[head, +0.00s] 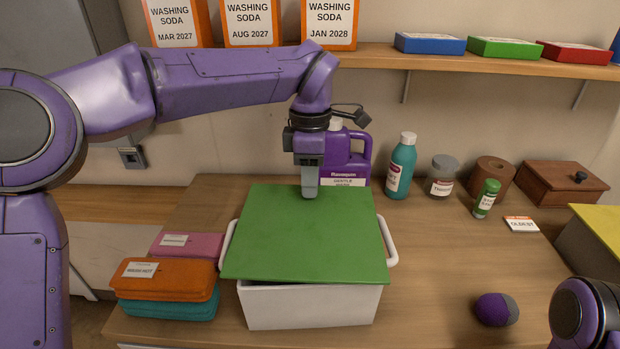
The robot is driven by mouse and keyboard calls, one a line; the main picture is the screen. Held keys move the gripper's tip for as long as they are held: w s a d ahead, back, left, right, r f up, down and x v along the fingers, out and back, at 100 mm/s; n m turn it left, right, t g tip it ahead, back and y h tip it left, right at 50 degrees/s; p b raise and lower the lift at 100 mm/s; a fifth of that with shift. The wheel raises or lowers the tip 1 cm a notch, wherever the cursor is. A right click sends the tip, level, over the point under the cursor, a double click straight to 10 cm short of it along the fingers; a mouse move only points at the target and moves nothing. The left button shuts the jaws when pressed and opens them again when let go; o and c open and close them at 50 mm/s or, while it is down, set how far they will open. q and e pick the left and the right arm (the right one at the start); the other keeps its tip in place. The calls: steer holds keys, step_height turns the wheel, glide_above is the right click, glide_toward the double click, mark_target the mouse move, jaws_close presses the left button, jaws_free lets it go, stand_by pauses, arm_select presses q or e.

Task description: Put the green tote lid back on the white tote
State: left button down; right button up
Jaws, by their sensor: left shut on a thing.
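The green tote lid (308,238) is over the white tote (308,306) on the counter. The lid covers the tote's opening and sits slightly askew, its front left corner reaching past the tote's left side. I cannot tell whether it rests fully on the rim. The tote's white handles show at its left and right sides. My left gripper (310,192) points down at the lid's far edge and is shut on the lid there. Only part of my right arm shows at the lower right; its gripper is out of view.
Folded cloths (165,279) lie left of the tote. A purple jug (348,155), a teal bottle (401,166), jars and a wooden box (562,183) stand behind and to the right. A purple-grey ball-like item (496,309) lies at front right. A shelf (480,62) runs above.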

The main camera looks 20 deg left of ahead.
arm_select(q)
steer(key=shift+s+f, duration=0.2)
steer(key=shift+s, duration=0.15)
steer(key=shift+w, duration=0.1)
steer(key=shift+f, duration=0.1)
steer(key=shift+f+b, duration=0.45)
steer(key=shift+f, duration=0.1)
steer(key=c, duration=0.8)
jaws_free()
steer(key=shift+o, duration=0.2)
